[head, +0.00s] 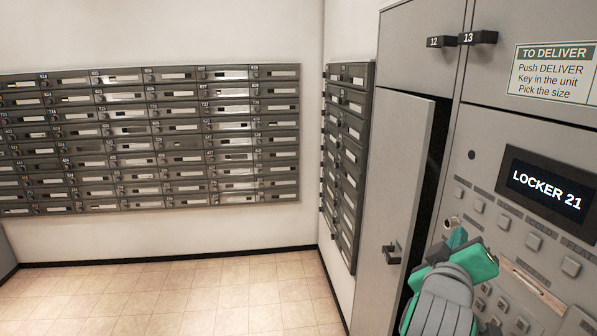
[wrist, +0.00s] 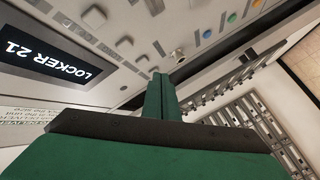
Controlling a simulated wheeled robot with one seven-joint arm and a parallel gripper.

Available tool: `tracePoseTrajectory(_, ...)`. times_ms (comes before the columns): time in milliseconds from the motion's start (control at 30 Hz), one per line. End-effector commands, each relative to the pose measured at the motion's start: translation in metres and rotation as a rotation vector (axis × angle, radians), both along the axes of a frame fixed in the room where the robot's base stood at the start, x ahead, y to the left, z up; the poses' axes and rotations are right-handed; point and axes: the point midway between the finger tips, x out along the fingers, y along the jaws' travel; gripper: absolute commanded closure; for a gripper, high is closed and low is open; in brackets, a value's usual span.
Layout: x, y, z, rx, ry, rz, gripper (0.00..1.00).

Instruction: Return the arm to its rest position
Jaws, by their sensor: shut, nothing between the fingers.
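My gripper (head: 457,238) is in front of the locker unit's control panel at the right of the head view. Its green fingers point at the panel, close to a row of square buttons and a small round metal part (head: 453,222). In the wrist view the two fingers (wrist: 161,95) are pressed together with nothing between them. My grey wrist hides part of the lower panel. Whether the fingertips touch the panel cannot be told.
The screen (head: 545,190) reads "LOCKER 21". A tall locker door (head: 395,190) stands ajar left of my gripper, with a dark gap beside it. Mailboxes (head: 150,135) line the far wall, and more (head: 350,150) hang on the side wall. The tiled floor (head: 180,290) is clear.

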Motion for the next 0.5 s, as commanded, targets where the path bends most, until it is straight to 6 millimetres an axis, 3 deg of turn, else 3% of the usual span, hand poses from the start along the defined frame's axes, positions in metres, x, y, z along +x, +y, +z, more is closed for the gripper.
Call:
tracePoseTrajectory(33, 0.004, 0.005, -0.019, 0.009, 0.006, 0.011, 1.00)
tracePoseTrajectory(267, 0.019, 0.040, -0.103, 0.050, -0.009, 0.073, 1.00)
tracePoseTrajectory(500, 0.015, 0.083, -0.186, 0.105, -0.027, 0.145, 1.00)
